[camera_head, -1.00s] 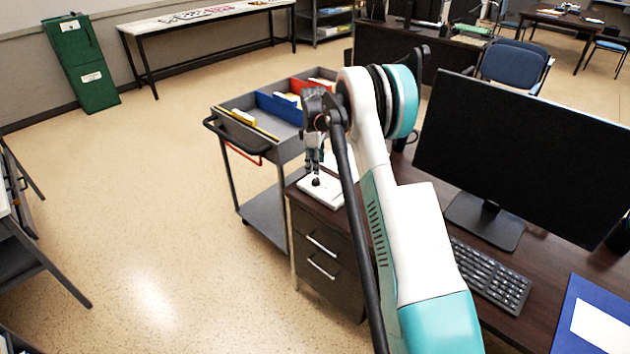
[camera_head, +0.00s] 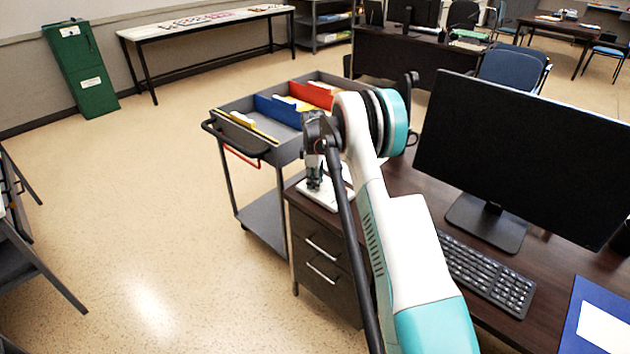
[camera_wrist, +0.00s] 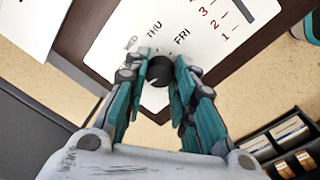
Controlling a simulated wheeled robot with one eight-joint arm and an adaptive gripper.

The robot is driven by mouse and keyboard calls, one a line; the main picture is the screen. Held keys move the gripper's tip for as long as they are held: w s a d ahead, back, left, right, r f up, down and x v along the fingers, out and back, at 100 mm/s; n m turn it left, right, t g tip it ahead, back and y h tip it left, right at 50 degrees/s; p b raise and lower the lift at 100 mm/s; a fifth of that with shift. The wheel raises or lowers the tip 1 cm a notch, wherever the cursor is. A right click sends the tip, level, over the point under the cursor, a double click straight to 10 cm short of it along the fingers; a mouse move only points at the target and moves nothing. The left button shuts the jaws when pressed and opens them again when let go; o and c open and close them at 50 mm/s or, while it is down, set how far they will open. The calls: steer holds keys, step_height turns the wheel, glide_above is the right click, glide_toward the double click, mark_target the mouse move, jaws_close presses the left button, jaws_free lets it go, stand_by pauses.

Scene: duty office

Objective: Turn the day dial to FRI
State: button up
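The day dial is a round black knob (camera_wrist: 160,70) on a white board (camera_wrist: 110,38) at the corner of the dark desk. Printed WED, THU and FRI (camera_wrist: 182,37) fan around its far side in the wrist view. The way its pointer faces is too unclear to tell. My gripper (camera_wrist: 163,62) has its teal fingers apart, one on each side of the knob. A small gap seems to show; firm contact is not visible. In the head view my gripper (camera_head: 314,184) points down at the white board (camera_head: 322,195), hiding the knob.
A grey trolley (camera_head: 262,150) with blue and red file dividers stands left of the desk. A monitor (camera_head: 520,150), keyboard (camera_head: 487,272) and blue folder (camera_head: 595,325) are on the desk to the right. Open floor lies at the left.

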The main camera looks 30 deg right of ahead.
jaws_close()
